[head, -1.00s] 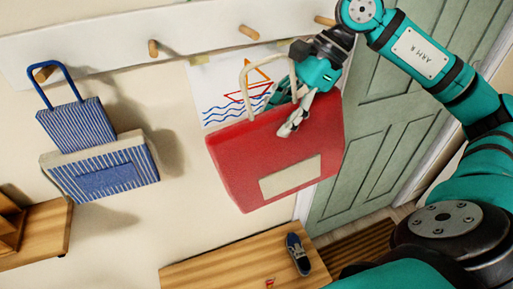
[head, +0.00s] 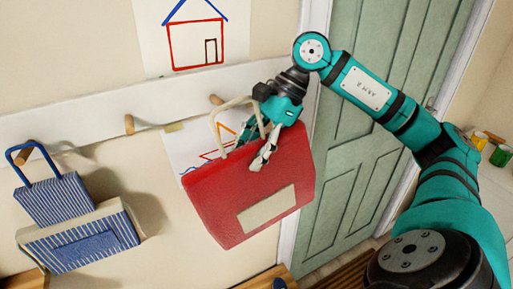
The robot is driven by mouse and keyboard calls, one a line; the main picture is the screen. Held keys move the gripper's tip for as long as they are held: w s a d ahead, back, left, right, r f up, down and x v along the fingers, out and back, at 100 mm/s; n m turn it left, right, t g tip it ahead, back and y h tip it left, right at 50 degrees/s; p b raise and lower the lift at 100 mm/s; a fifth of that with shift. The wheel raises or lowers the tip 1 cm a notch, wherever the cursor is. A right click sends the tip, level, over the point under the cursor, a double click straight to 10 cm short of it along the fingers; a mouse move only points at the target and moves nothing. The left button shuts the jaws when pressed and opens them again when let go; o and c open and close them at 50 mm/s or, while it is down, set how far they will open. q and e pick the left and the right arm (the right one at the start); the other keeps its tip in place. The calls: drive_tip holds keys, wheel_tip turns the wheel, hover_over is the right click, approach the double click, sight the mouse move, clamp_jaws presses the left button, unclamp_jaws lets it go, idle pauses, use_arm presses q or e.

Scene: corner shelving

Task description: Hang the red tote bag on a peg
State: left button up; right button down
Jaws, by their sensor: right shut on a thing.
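The red tote bag (head: 250,190) has a cream handle (head: 213,126) and a cream label. My right gripper (head: 262,160) is shut on the bag at its top edge, under the handle, and holds it up, slightly tilted, in front of the wall. A bare wooden peg (head: 216,100) shows just above and left of the handle; I cannot tell how far the handle is in front of it. Another bare peg (head: 129,124) is further left on the white peg rail (head: 70,120). My left gripper is out of view.
Drawings are on the wall, one partly behind the red bag. A green door (head: 365,130) is at the right. A wooden bench edge is below.

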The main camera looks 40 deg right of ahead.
drive_tip(key=w+d+f+p, duration=0.1)
drive_tip(key=w+p, duration=0.2)
drive_tip(key=w, duration=0.3)
drive_tip(key=shift+w+d+p, duration=0.2)
drive_tip(key=shift+d+p, duration=0.05)
drive_tip(key=shift+p, duration=0.05)
idle(0.4)
drive_tip(key=shift+f, duration=0.1)
idle(0.4)
